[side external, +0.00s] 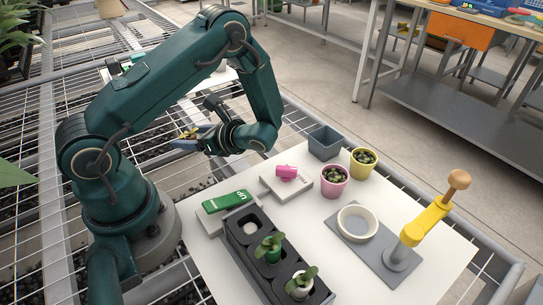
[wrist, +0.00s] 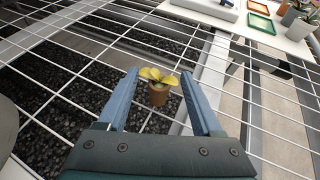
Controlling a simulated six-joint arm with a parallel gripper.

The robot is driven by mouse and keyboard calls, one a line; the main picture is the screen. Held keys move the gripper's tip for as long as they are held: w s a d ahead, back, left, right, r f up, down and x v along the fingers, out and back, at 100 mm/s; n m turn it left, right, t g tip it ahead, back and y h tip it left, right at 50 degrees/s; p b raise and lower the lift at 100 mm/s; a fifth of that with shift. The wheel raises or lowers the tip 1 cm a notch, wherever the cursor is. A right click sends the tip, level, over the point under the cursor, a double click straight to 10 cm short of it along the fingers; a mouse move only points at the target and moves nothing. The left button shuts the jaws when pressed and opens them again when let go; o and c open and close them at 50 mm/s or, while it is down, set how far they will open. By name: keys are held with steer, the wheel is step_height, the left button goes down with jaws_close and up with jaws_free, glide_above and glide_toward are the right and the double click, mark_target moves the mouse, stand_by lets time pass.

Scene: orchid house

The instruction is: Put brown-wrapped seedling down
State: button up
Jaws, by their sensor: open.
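The brown-wrapped seedling (wrist: 158,94), a small brown pot with yellow leaves (wrist: 160,77), shows between the two blue fingers of my gripper (wrist: 162,98) in the wrist view. There is a visible gap between it and each finger, so my gripper is open around it. In the side view its yellow leaves (side external: 188,132) show at my gripper (side external: 184,144), above the wire mesh bench left of the white table. The fingers hide most of its brown wrap there. I cannot tell what it rests on.
The white table (side external: 335,275) holds a black tray (side external: 238,248) with two seedlings, a green card (side external: 226,200), a pink item (side external: 286,172), a grey pot (side external: 325,145), pink and yellow planted pots, and a yellow lever press (side external: 425,222). Wire mesh (wrist: 60,70) surrounds my gripper.

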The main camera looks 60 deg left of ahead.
mark_target(187, 136)
steer(key=shift+x, duration=1.6)
steer(key=shift+r, duration=0.1)
jaws_close()
steer(key=shift+r, duration=0.15)
